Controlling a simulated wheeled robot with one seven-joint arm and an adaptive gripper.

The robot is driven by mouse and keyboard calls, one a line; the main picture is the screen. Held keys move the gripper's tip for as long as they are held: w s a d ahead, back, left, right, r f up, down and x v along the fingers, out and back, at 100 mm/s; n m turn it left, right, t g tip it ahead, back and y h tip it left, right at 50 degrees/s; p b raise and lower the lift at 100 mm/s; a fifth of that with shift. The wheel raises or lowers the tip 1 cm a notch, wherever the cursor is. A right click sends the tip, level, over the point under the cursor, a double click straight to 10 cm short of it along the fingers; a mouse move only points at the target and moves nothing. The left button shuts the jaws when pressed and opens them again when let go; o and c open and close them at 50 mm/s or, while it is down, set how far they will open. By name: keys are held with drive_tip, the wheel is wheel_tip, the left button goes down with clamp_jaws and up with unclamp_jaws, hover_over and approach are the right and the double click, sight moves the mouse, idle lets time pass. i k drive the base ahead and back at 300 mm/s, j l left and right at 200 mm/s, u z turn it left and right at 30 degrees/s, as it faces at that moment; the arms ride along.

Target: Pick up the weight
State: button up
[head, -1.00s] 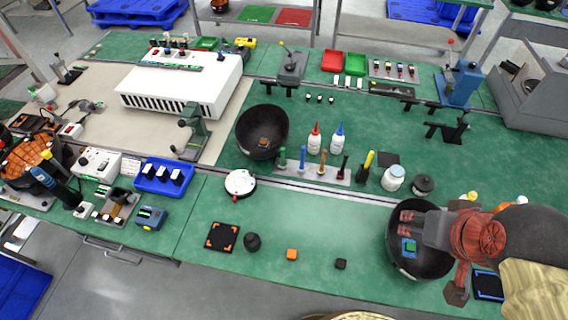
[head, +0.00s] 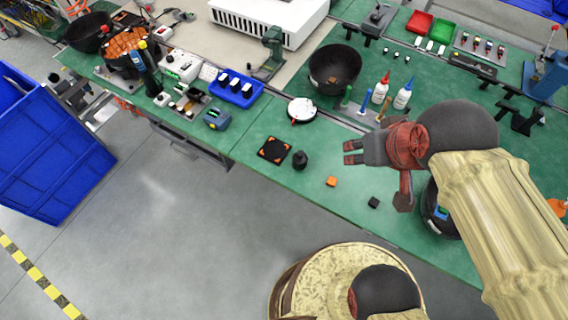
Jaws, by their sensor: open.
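A small black knobbed object that looks like the weight (head: 300,160) stands upright on the green bench, near the front edge. It is just right of a black square pad with orange corners (head: 274,150). My gripper (head: 348,152) is open and empty, to the right of the weight and apart from it, with its fingers pointing left towards it. Its height above the bench is hard to tell.
An orange cube (head: 331,181) and a black cube (head: 374,202) lie right of the weight. A white round device (head: 301,110) stands behind it. A dark bowl (head: 437,213) is partly hidden by my arm. Glue bottles (head: 381,88) stand farther back.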

sight(299, 159)
drive_tip(key=u, duration=0.35)
drive_tip(key=z, duration=2.15)
drive_tip(key=u, duration=2.15)
drive_tip(key=k+j+z, duration=0.25)
drive_tip(key=z, duration=0.2)
drive_tip(key=k+j+z, duration=0.1)
drive_tip(key=k+z, duration=0.3)
drive_tip(key=k, duration=0.05)
